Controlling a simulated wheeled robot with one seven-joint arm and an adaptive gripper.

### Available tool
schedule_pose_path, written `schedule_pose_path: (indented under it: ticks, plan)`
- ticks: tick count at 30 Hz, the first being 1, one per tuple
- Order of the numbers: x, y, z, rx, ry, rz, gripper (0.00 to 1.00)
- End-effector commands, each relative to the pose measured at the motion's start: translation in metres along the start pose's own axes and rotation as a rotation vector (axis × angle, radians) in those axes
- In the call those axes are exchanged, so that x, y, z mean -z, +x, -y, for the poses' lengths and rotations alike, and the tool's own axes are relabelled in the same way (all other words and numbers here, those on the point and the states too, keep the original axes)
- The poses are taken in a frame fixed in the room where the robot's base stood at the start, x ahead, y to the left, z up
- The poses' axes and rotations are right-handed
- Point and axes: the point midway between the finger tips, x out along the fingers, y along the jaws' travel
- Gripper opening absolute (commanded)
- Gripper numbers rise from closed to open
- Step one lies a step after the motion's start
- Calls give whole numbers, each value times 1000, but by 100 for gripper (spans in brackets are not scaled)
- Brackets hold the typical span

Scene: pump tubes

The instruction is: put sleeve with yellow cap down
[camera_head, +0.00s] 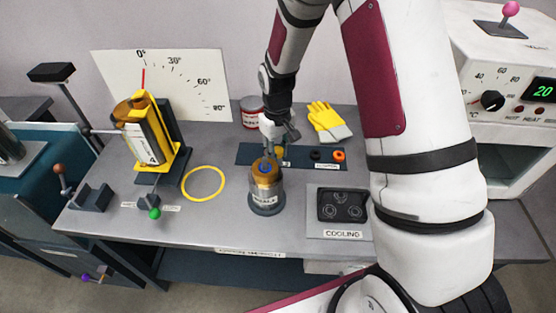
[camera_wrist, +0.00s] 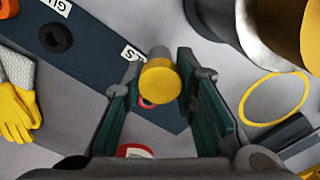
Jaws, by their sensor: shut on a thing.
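The sleeve with the yellow cap (camera_wrist: 160,82) is between the two fingers of my gripper (camera_wrist: 160,65) in the wrist view. In the head view my gripper (camera_head: 280,138) is over the dark blue mat (camera_head: 251,154), just behind the grey cylinder (camera_head: 267,204) with the brown top. The sleeve is mostly hidden there. The mat also shows in the wrist view (camera_wrist: 105,72). I cannot tell whether the sleeve touches it.
A black ring (camera_head: 316,155) and an orange ring (camera_head: 339,155) lie on the mat. Yellow gloves (camera_head: 325,117) and a red can (camera_head: 251,111) are behind. The cooling plate (camera_head: 343,206) is at right. A yellow hoop (camera_head: 203,198) and tilting stand (camera_head: 168,157) are at left.

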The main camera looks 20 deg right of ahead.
Motion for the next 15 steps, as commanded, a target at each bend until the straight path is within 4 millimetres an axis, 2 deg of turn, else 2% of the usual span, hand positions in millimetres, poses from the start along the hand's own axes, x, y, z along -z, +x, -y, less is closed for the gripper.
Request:
schedule_pose_path:
  ticks: [9,15]
  plan:
    - [0,36,0,0,0,2,0]
    - [0,37,0,0,0,0,0]
